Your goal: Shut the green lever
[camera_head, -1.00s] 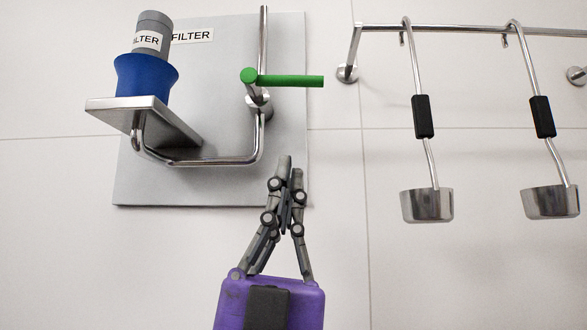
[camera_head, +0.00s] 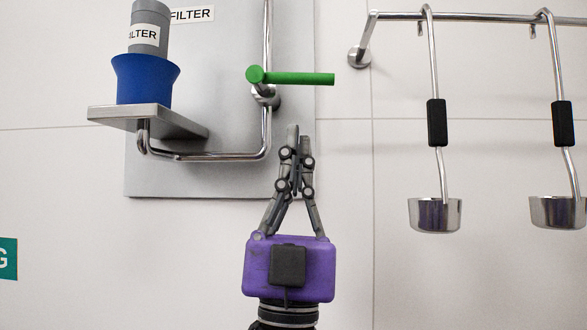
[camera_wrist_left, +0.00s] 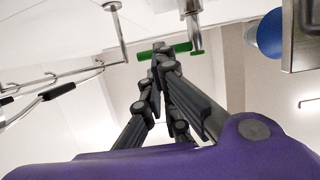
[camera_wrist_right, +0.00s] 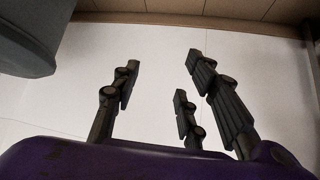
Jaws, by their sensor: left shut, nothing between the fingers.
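The green lever (camera_head: 292,78) sits on a steel pipe on the grey wall panel and points right, about horizontal. My left gripper (camera_head: 299,130) is below the lever, fingers pointing up and closed together, with nothing between them. A gap shows between its fingertips and the lever in the head view. In the left wrist view the green lever (camera_wrist_left: 178,50) shows just beyond the fingertips, partly hidden by them. My right gripper (camera_wrist_right: 160,75) is seen only in its own wrist view, its fingers spread apart and empty.
A blue holder (camera_head: 145,80) with a grey filter (camera_head: 150,30) stands on a steel shelf (camera_head: 150,112) left of the lever. Two ladles (camera_head: 434,214) hang from a rail (camera_head: 470,17) at the right. The wall between lever and ladles is clear.

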